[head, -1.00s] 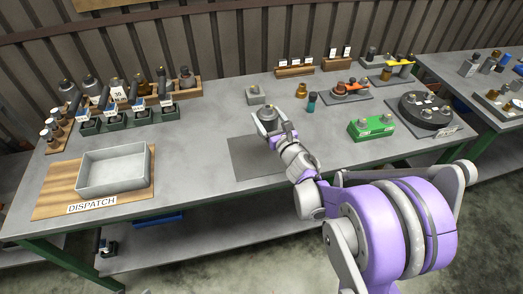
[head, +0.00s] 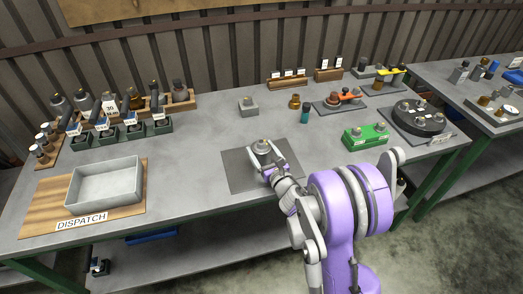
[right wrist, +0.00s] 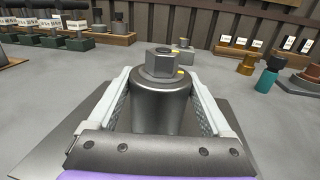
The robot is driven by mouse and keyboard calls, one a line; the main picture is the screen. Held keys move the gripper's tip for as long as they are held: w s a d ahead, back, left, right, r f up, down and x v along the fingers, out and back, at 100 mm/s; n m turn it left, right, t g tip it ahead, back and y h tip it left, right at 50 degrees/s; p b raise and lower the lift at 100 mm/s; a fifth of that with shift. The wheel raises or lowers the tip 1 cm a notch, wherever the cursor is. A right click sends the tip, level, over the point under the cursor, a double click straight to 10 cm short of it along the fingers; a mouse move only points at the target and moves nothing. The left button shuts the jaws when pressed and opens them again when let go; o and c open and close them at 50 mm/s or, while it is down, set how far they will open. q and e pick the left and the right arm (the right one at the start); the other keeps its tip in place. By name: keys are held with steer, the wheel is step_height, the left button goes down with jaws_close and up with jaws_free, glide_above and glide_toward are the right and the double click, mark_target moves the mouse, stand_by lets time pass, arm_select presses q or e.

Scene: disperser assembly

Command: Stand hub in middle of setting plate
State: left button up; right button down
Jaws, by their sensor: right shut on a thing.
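The hub, a dark grey metal cylinder with a hex nut on top, shows in the head view (head: 263,146) and large in the right wrist view (right wrist: 160,95). My right gripper (head: 265,158) is shut on it, with one finger on each side, and it stands upright. The setting plate (head: 235,176), a flat dark grey square, lies under the hub and gripper; it also shows in the right wrist view (right wrist: 226,118). The hub's lower end is hidden by my gripper, so I cannot tell whether it touches the plate. My left gripper is out of view.
A grey block (head: 248,107) stands behind the plate. A brass part (head: 294,102) and a teal bottle (head: 305,115) stand to the right, with a green box (head: 365,135) farther right. A grey tray (head: 105,183) is at left. Bare table surrounds the plate.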

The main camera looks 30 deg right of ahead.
steer(key=shift+f, duration=0.15)
steer(key=shift+c, duration=0.2)
jaws_free()
steer(key=shift+o, duration=0.2)
